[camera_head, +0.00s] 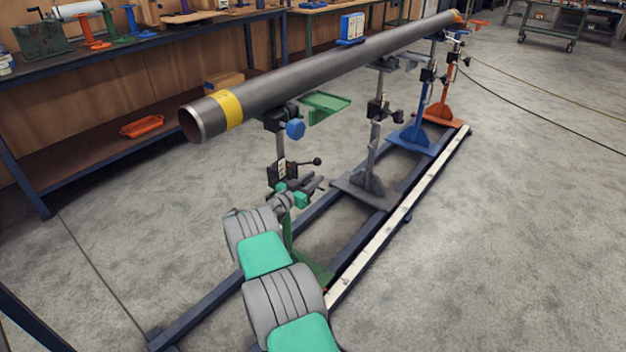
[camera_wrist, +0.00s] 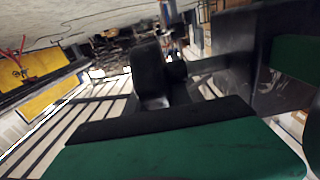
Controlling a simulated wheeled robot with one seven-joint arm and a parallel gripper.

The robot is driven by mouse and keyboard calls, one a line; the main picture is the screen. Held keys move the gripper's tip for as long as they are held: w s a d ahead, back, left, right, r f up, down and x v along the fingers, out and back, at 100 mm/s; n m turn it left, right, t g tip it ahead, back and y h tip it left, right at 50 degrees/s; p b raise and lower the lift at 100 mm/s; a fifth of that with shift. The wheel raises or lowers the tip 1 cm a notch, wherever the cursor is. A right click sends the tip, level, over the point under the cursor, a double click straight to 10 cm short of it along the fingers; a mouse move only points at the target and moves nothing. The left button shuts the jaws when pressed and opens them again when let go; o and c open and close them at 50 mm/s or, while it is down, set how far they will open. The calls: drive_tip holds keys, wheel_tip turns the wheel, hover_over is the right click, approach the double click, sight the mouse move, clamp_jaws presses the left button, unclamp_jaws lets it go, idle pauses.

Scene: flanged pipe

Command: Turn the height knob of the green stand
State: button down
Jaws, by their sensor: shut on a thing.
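The green stand stands nearest me under the near end of the pipe, with its green foot (camera_head: 312,268) on the rail frame and its grey post (camera_head: 280,148) rising to the pipe. A black clamp block (camera_head: 281,170) with a ball-ended lever (camera_head: 317,161) sits on the post. My gripper (camera_head: 314,184) is at the post just below this block, shut on a small dark part that appears to be the height knob. The arm and fingers hide most of that knob. In the wrist view, dark rounded shapes (camera_wrist: 150,72) fill the middle, blurred and hard to tell apart.
The grey pipe (camera_head: 310,72) with a yellow band runs above several stands, including a blue one (camera_head: 412,137) and an orange one (camera_head: 443,112). Open floor lies at right.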

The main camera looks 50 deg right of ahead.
sight(309, 180)
drive_tip(key=shift+d+f+g+y+p, duration=0.2)
drive_tip(key=shift+f+y, duration=0.4)
drive_tip(key=shift+y, duration=1.2)
drive_tip(key=shift+d+f+g+y+p, duration=0.15)
drive_tip(key=shift+f+y, duration=0.4)
drive_tip(key=shift+y, duration=1.25)
drive_tip(key=shift+d+f+g+y+p, duration=0.15)
drive_tip(key=shift+f+y, duration=0.45)
drive_tip(key=shift+y, duration=1.2)
drive_tip(key=c, duration=1.2)
unclamp_jaws()
drive_tip(key=shift+o, duration=0.2)
drive_tip(key=p+v, duration=0.1)
drive_tip(key=v, duration=0.6)
drive_tip(key=shift+a+r, duration=0.25)
drive_tip(key=shift+r, duration=0.05)
